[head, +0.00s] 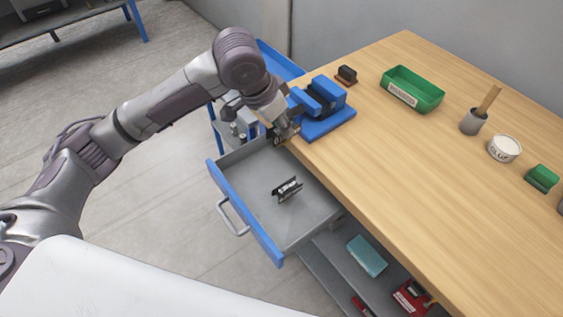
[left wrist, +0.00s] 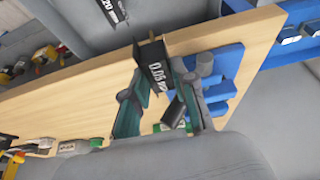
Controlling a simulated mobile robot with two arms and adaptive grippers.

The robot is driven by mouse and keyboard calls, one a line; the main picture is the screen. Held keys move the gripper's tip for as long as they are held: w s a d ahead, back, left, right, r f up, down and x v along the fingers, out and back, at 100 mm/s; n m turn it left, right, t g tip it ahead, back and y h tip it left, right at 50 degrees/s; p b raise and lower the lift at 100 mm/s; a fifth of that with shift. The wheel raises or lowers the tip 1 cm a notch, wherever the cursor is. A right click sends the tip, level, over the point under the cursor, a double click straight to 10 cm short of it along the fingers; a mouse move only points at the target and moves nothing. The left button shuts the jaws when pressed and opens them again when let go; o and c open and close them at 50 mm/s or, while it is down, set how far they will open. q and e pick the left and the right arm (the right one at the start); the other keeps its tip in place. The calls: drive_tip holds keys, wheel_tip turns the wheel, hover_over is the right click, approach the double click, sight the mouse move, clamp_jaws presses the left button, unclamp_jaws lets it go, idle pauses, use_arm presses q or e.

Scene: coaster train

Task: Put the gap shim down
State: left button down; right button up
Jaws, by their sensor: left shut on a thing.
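The gap shim (left wrist: 155,66) is a small black piece with a white label that appears to read 0.05 mm. My left gripper (left wrist: 160,100) is shut on it, with a finger on each side. In the head view my left gripper (head: 282,136) is by the left edge of the wooden bench top, beside the blue vise and near the back of the open drawer; the shim is hardly visible there. Another dark labelled piece (head: 287,190) lies in the drawer (head: 245,184), and it also shows in the left wrist view (left wrist: 113,10). My right gripper is not in view.
A blue vise (head: 325,104) stands at the bench corner. On the bench (head: 420,160) are a green bin (head: 412,91), a small dark block (head: 346,75), a grey cup with a stick (head: 474,122) and a white tub (head: 504,149). Bare drawer floor surrounds the piece.

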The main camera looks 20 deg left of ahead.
sight(277, 147)
use_arm(q)
wheel_tip(277, 147, down, 9)
drive_tip(key=shift+f, duration=2.4)
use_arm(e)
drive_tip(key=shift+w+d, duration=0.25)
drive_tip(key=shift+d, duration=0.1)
use_arm(q)
drive_tip(key=c, duration=0.9)
unclamp_jaws()
drive_tip(key=shift+f, duration=0.1)
drive_tip(key=shift+c, duration=0.2)
